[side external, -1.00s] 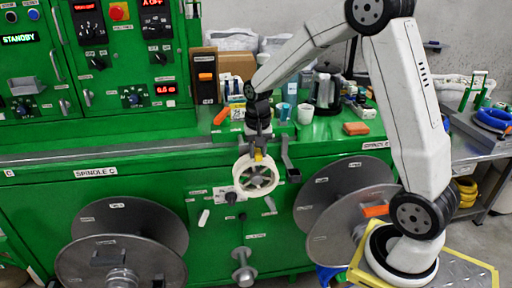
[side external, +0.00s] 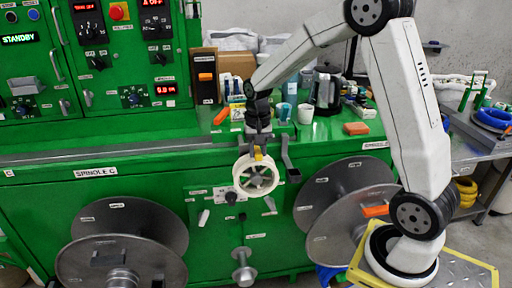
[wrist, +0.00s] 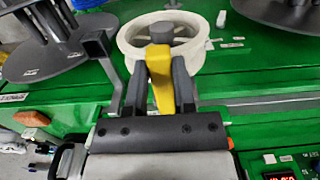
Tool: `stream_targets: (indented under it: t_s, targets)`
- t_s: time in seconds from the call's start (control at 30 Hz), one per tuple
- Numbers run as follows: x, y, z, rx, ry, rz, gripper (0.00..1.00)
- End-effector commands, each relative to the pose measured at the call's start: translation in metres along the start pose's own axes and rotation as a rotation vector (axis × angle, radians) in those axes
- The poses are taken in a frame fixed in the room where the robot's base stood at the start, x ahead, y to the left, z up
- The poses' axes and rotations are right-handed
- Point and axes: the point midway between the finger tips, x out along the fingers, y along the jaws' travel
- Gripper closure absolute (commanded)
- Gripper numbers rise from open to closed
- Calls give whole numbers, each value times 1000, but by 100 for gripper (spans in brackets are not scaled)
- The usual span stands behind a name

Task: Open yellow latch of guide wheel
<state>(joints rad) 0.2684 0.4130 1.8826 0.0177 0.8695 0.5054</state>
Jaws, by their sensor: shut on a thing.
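The guide wheel (side external: 244,179) is a cream-white spoked wheel on the front of the green machine. It also shows in the wrist view (wrist: 133,36), just beyond my fingers. The yellow latch (wrist: 161,75) is a strip lying over the wheel's hub and running back between my fingers; in the side view it is a small yellow spot (side external: 258,154) at the wheel's top. My gripper (side external: 257,147) points down at the top of the wheel. In the wrist view its two dark fingers (wrist: 160,80) are on either side of the latch, closed on it.
A grey bracket arm (side external: 288,158) stands just right of the wheel. Large grey spools (side external: 120,262) hang at the lower left, and others (side external: 345,205) at the right. Cups (side external: 305,113) and an orange block (side external: 356,128) are on the green ledge behind.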

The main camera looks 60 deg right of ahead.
Motion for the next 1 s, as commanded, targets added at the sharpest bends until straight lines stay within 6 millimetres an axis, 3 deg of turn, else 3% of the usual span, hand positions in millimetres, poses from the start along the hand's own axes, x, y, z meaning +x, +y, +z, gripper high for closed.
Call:
stream_targets:
  t_s: [0.37,1.0]
  targets:
    - [-13,0,-6,1,-150,-3,100]
    - [-40,0,-26,1,-591,-2,100]
